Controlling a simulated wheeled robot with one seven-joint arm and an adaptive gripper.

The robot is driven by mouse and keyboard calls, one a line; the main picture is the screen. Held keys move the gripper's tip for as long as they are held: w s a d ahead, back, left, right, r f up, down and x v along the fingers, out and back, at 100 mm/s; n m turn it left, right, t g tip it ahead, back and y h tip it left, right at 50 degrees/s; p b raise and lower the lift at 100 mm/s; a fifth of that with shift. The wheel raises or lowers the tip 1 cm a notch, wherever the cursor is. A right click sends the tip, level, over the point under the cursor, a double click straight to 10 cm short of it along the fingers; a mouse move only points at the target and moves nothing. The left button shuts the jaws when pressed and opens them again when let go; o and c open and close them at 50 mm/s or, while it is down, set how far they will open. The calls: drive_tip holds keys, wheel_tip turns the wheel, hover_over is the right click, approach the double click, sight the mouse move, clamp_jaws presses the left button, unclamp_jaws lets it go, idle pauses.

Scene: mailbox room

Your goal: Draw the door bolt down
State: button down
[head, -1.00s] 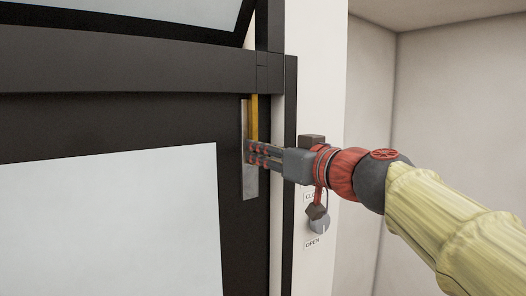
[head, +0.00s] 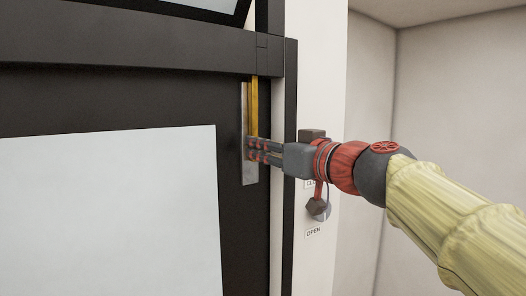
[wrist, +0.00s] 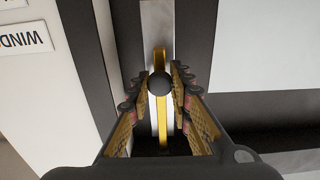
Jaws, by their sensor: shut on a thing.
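The door bolt is a yellow rod (head: 254,105) running up a grey metal plate (head: 250,175) on the edge of the dark door. In the wrist view the yellow bolt rod (wrist: 161,62) carries a round dark knob (wrist: 159,84). My gripper (head: 250,148) reaches in from the right at about mid-plate. In the wrist view my gripper (wrist: 159,88) has its padded fingers on either side of the knob, shut on it. In the head view the fingers hide the knob and the lower part of the rod.
A dark door frame post (head: 290,120) and white wall stand right of the bolt. An OPEN label (head: 313,233) and a dark round-ended fixture (head: 318,207) are on that wall, below my gripper. A dark crossbar (head: 130,55) runs above the door. Free room lies to the right.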

drive_tip(key=shift+w+f+b, duration=0.1)
drive_tip(key=shift+f+b, duration=0.9)
drive_tip(key=shift+f, duration=0.2)
drive_tip(key=c, duration=1.6)
unclamp_jaws()
drive_tip(key=shift+r, duration=0.1)
drive_tip(key=shift+c, duration=0.2)
drive_tip(key=v, duration=1.2)
